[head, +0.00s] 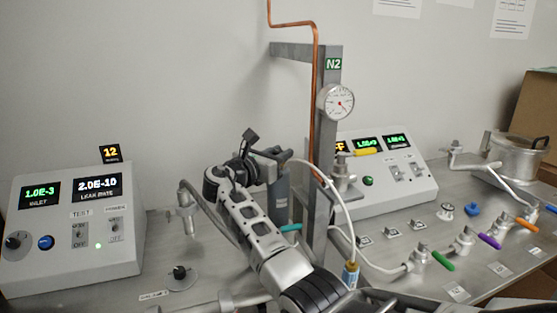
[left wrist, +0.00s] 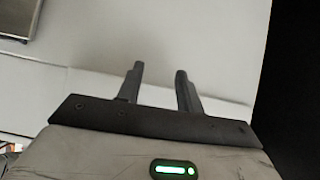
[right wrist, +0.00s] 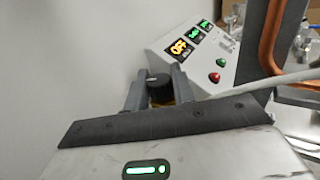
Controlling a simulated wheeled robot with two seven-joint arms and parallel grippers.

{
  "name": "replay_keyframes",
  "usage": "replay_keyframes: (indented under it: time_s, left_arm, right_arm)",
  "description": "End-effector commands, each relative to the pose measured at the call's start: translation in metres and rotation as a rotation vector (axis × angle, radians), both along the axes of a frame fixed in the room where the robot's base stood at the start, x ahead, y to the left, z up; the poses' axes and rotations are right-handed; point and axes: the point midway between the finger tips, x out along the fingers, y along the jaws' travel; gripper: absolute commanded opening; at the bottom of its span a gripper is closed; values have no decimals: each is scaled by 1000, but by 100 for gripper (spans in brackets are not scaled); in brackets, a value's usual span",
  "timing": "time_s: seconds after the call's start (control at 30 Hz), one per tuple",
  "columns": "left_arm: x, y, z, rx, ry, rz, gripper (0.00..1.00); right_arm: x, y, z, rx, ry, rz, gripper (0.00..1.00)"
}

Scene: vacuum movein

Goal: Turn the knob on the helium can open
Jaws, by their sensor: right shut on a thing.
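The helium can appears to be the grey cylinder (head: 279,200) behind my right arm in the head view, next to the metal post. Its top is hidden by my right gripper (head: 279,157). In the right wrist view, my right gripper (right wrist: 157,76) has its fingers on either side of a black knob (right wrist: 159,87) with a yellow part under it. It is shut on that knob. How far the knob is turned cannot be seen. My left gripper (left wrist: 160,74) is open and empty in the left wrist view; it is not seen in the head view.
The metal post (head: 326,140) with an N2 label and gauge (head: 336,102) stands right of the gripper, with a copper pipe (head: 315,100) along it. A white hose (head: 338,190) arcs nearby. A leak-rate console (head: 75,225) stands left; several coloured-handle valves lie right.

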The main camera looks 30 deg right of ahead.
Motion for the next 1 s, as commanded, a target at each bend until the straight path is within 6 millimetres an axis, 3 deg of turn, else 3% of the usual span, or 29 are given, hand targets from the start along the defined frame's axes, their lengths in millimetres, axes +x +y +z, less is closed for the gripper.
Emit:
replay_keyframes:
  time_s: [0.4,1.0]
  left_arm:
    - [1,-3,-15,-7,-7,-10,36]
    - [0,-4,-16,-7,-6,-17,36]
  right_arm:
    - [0,0,-3,1,2,-199,2]
    - [-1,0,-3,5,3,-251,2]
